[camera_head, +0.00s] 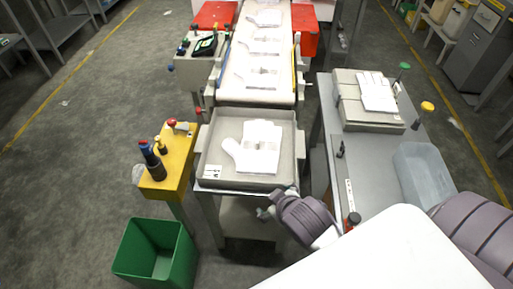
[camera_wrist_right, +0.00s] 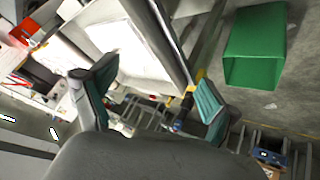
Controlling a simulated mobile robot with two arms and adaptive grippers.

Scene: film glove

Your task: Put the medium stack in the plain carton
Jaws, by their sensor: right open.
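A white glove-shaped stack (camera_head: 255,147) lies in a shallow grey tray (camera_head: 215,178) at the near end of the conveyor. Another glove stack (camera_head: 376,92) lies on a beige block (camera_head: 350,115) on the right-hand table. I cannot tell which is the medium stack, and no plain carton is clearly recognisable. My right gripper (camera_head: 267,213) is just off the tray's near right corner, apart from the stack. In the right wrist view its two fingers (camera_wrist_right: 153,92) are spread with nothing between them, and the tray's white contents (camera_wrist_right: 125,45) show beyond. My left gripper is out of view.
White glove sheets lie along the conveyor (camera_head: 237,85). A yellow stand (camera_head: 180,170) with knobs is left of the tray. A green bin (camera_head: 155,250) stands on the floor. A translucent bin (camera_head: 423,175) is on the right-hand table (camera_head: 370,190).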

